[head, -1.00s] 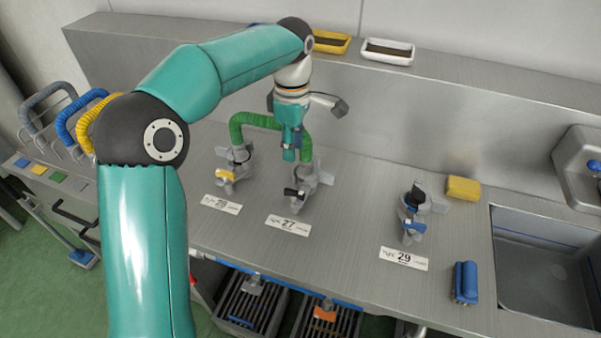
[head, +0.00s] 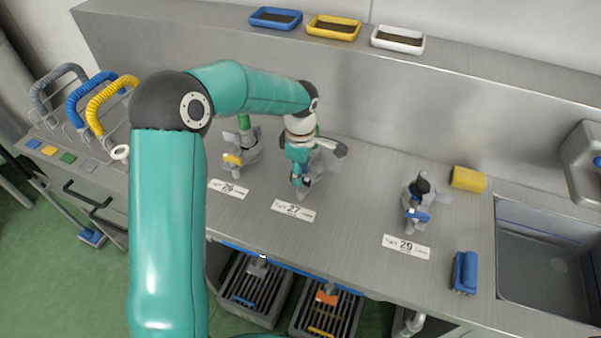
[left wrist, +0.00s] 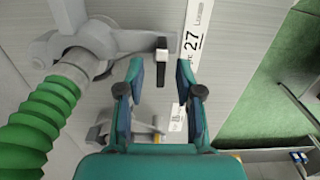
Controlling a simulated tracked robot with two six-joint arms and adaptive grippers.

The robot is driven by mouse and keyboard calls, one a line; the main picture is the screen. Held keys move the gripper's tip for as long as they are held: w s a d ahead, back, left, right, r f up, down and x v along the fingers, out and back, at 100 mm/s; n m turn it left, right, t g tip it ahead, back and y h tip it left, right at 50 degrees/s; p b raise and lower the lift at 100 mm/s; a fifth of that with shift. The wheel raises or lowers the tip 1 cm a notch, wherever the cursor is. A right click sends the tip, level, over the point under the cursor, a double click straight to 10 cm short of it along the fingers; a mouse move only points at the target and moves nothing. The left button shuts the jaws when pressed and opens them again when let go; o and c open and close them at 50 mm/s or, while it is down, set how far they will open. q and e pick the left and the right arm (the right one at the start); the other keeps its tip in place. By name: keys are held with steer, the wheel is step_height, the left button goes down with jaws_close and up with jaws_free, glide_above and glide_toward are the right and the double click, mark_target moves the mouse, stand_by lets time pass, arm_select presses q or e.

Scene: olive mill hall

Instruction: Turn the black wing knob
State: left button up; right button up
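The black wing knob (left wrist: 161,66) is on the grey valve (left wrist: 95,43) by label 27, in the left wrist view. My left gripper (left wrist: 160,72) is open there, with its two fingertips apart on either side of the knob and a visible gap to each. In the head view my left gripper (head: 299,190) points down at the station 27 valve and hides the knob. The label 27 (head: 293,211) lies just in front. A green hose (left wrist: 40,118) joins the valve. My right gripper is not in view.
A valve with a yellow knob (head: 232,160) stands left of the gripper, and one with a blue knob (head: 417,214) stands right. A yellow sponge (head: 467,179), a blue brush (head: 464,272) and a sink (head: 540,255) are farther right. The counter between stations 27 and 29 is clear.

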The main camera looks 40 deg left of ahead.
arm_select(q)
steer(key=shift+f, duration=0.75)
jaws_close()
